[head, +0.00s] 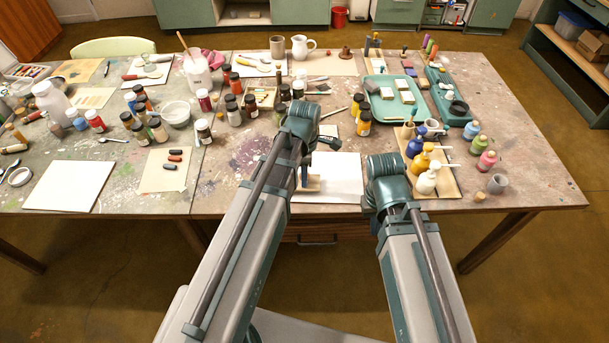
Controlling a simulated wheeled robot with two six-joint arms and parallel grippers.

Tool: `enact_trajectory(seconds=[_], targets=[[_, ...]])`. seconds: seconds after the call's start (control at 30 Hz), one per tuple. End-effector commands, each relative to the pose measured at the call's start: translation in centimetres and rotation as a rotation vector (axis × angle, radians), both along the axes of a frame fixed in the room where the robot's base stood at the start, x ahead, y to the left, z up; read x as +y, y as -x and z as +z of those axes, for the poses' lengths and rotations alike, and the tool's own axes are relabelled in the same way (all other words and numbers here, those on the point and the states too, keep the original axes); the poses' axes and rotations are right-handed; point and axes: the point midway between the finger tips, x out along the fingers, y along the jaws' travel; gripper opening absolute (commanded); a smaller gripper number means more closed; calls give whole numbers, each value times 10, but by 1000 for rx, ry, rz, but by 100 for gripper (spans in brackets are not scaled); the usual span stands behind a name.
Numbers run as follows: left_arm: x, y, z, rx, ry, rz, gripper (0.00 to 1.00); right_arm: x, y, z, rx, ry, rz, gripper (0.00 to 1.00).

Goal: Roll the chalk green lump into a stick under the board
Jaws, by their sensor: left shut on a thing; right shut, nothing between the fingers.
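My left gripper (305,174) is over the left part of a white slab (340,178) at the table's front edge, partly hidden by my own arm. It is shut on a small light-brown wooden piece (312,184), which looks like the board or its handle. The wooden piece is low over the slab; I cannot tell whether it touches. No chalk green lump shows; it may be hidden behind my arm or under the board. My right gripper (371,205) is shut and empty at the slab's right side, its fingers mostly hidden behind its wrist.
Pump bottles (427,180) stand on a wooden tray just right of my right wrist. Dark-capped jars (363,123) stand behind the slab. A green tray (392,112) lies farther back. A pale sheet (63,186) and a board with dark sticks (153,180) lie at left.

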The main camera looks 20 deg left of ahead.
Motion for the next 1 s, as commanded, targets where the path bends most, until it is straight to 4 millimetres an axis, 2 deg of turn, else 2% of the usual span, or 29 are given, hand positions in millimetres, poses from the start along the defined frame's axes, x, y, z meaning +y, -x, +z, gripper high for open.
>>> enact_trajectory(seconds=[1.0], targets=[[6, -26, -1, 0, 0, 0, 0, 0, 0, -1, 0, 0, 0, 0]])
